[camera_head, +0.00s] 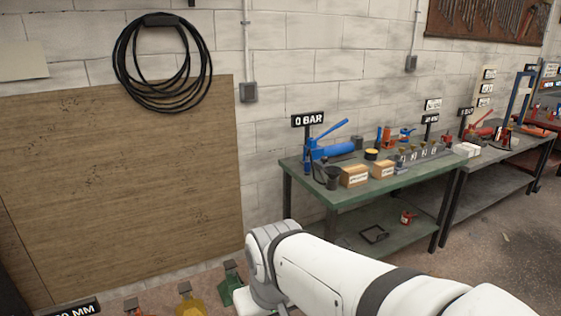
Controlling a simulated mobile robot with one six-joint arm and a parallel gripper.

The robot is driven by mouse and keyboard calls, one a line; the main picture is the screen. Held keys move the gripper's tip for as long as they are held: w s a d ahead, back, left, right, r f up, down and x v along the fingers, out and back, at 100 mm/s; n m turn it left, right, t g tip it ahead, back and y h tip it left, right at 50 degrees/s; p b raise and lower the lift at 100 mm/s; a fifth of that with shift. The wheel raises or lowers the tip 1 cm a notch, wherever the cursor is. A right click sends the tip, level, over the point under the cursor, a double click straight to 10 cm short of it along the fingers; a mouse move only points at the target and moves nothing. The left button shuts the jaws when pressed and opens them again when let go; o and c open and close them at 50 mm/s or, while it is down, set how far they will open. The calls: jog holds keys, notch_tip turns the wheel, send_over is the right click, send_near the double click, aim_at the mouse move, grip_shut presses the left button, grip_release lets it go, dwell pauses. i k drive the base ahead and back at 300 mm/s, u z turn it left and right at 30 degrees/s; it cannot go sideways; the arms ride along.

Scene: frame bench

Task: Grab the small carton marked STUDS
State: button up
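On the green workbench (335,196) stand two small tan cartons near the front edge: a left one (354,177) and a right one (383,170). Each has a pale label too small to read, so I cannot tell which, if either, is marked STUDS. Small white boxes (466,150) stand farther right, their marks also unreadable. My white arm reaches in from the lower right and bends downward in front of the bench, well apart from the cartons. My gripper is not in view.
Colored stands (190,303) are on the floor lower left. A wood panel (130,180) leans on the wall. The bench's front left corner is mostly bare.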

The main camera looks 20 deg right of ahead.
aim_at(383, 169)
jog(key=z, duration=0.95)
jog(key=k, duration=0.4)
jog(key=z, duration=0.45)
jog(key=i, duration=0.5)
jog(key=u, duration=0.85)
jog(key=k, duration=0.15)
jog(key=z, duration=1.6)
jog(key=i, duration=1.65)
jog(key=u, duration=0.45)
jog(key=i, duration=1.45)
jog(key=u, duration=0.95)
